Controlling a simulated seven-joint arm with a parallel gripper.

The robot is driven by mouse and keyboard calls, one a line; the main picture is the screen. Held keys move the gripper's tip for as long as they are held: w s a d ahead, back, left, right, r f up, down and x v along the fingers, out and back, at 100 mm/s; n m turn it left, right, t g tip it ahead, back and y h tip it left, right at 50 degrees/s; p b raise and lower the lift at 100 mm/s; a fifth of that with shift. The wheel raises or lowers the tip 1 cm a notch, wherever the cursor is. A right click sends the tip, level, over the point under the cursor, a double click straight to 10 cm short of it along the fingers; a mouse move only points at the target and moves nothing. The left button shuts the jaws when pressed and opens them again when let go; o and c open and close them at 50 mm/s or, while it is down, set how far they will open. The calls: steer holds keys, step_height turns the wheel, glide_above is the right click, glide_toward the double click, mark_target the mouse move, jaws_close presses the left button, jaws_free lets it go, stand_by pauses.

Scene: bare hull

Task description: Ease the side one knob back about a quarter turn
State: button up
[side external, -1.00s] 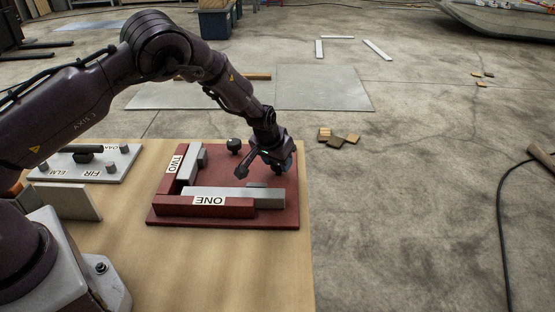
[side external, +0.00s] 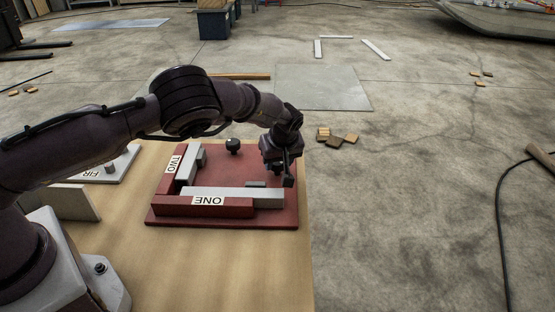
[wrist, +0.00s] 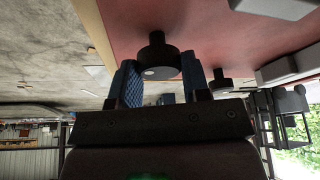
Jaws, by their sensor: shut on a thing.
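The red board (side external: 230,215) carries grey bars beside the labels ONE (side external: 208,201) and TWO (side external: 174,164). My gripper (side external: 288,182) is over the board's right part, beyond the right end of the ONE bar. In the wrist view my gripper's blue-padded fingers (wrist: 160,85) stand on either side of a black round knob (wrist: 157,55), shut on it. I take this for the side one knob; my gripper hides it in the side view. A second black knob (side external: 233,146) stands free at the board's back, and also shows in the wrist view (wrist: 220,82).
A pale panel with the label FIR (side external: 92,173) lies on the wooden table left of the board, partly behind my arm. Small wooden blocks (side external: 335,139) lie on the floor to the right. The table (side external: 240,270) is clear in front of the board.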

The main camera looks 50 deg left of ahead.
steer(key=shift+n+g, duration=0.3)
steer(key=shift+n, duration=0.4)
steer(key=o, duration=0.9)
steer(key=shift+o, duration=0.2)
steer(key=v, duration=1.3)
steer(key=shift+d, duration=0.1)
